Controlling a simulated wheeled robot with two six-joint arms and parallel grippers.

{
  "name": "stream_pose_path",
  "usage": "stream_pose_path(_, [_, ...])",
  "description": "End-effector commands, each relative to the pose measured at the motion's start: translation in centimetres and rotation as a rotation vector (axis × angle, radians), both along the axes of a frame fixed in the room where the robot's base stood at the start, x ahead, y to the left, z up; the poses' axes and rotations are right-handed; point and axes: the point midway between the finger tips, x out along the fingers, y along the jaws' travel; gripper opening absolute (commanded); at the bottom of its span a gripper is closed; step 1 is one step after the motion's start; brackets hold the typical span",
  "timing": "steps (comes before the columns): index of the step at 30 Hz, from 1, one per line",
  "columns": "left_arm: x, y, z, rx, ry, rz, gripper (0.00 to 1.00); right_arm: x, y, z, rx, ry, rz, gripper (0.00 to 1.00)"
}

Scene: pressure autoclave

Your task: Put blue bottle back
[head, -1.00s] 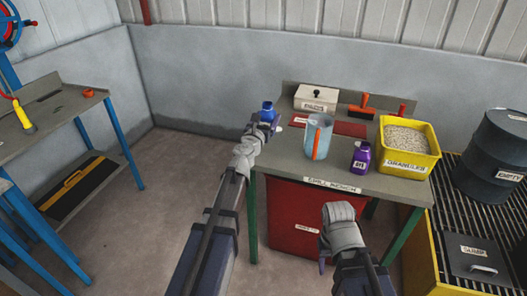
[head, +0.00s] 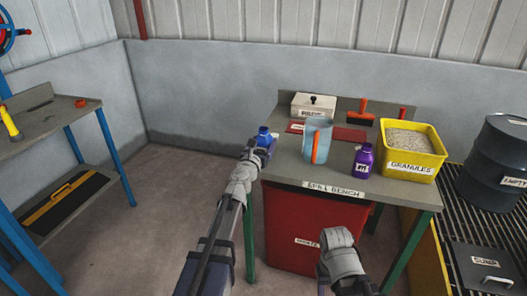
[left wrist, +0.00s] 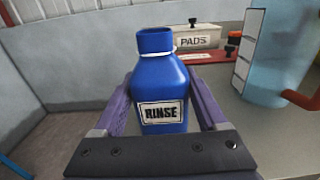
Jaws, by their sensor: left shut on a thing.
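The blue bottle (left wrist: 158,85) is upright between the fingers of my left gripper (left wrist: 160,125) in the left wrist view.
On the bench stand a light blue jug (head: 309,140) with an orange handle, a purple bottle (head: 363,160), a yellow granules tub (head: 410,165) and a white pads box (head: 308,104). A dark drum (head: 495,165) stands at the right.

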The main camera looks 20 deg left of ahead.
Motion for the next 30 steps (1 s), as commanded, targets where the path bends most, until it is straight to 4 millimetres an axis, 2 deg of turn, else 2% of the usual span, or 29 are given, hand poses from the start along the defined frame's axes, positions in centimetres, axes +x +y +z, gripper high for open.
stream_pose_path(1, [0.00, 0.00, -0.87, 0.000, 0.000, 0.000, 0.00, 0.00, 0.00, -0.87, 0.000, 0.000, 0.000, 0.50])
stream_pose_path(13, [0.00, 0.00, -1.07, 0.000, 0.000, 0.000, 0.00, 0.00, 0.00, -1.07, 0.000, 0.000, 0.000, 0.50])
stream_pose_path(14, [0.00, 0.00, -1.04, 0.000, 0.000, 0.000, 0.76, 0.00, 0.00, -1.04, 0.000, 0.000, 0.000, 0.50])
stream_pose_path(21, [0.00, 0.00, -0.92, 0.000, 0.000, 0.000, 1.00, 0.00, 0.00, -0.92, 0.000, 0.000, 0.000, 0.50])
stream_pose_path(30, [0.00, 0.00, -0.38, 0.000, 0.000, 0.000, 1.00, 0.00, 0.00, -0.38, 0.000, 0.000, 0.000, 0.50])
